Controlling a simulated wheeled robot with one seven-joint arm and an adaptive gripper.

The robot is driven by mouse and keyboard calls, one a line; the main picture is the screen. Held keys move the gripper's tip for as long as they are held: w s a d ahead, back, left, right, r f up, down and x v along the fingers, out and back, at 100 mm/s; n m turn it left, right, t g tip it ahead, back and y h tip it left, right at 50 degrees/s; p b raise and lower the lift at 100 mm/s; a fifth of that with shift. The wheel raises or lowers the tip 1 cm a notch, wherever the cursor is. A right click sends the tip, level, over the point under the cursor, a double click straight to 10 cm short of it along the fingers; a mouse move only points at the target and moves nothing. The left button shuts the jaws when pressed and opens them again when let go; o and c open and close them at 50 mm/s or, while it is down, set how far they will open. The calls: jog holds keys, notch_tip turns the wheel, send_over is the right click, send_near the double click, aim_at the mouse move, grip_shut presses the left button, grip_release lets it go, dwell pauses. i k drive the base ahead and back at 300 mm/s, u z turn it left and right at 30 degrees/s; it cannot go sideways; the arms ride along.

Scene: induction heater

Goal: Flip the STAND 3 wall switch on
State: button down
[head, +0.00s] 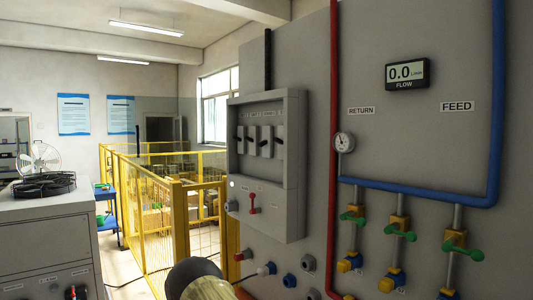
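A grey electrical box (294,165) is fixed to the wall panel right of centre. In its upper recess is a row of several grey wall switches (252,141) with dark levers. The small labels above them are too small to read, so I cannot tell which one is STAND 3 or its position. Below them is a red-handled lever (253,203). My gripper is not in view. A rounded dark and tan part at the bottom centre, seemingly of my arm, is below the box and apart from the switches.
To the right are a red pipe (334,120), a blue pipe (420,196), a gauge (344,142) and green-handled valves (400,230). A yellow fence (150,220) stands left of the box. A grey cabinet (45,235) with a fan is at the far left.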

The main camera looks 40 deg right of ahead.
aim_at(262, 144)
jog(key=z, duration=0.55)
jog(key=k, duration=0.1)
jog(key=z, duration=0.15)
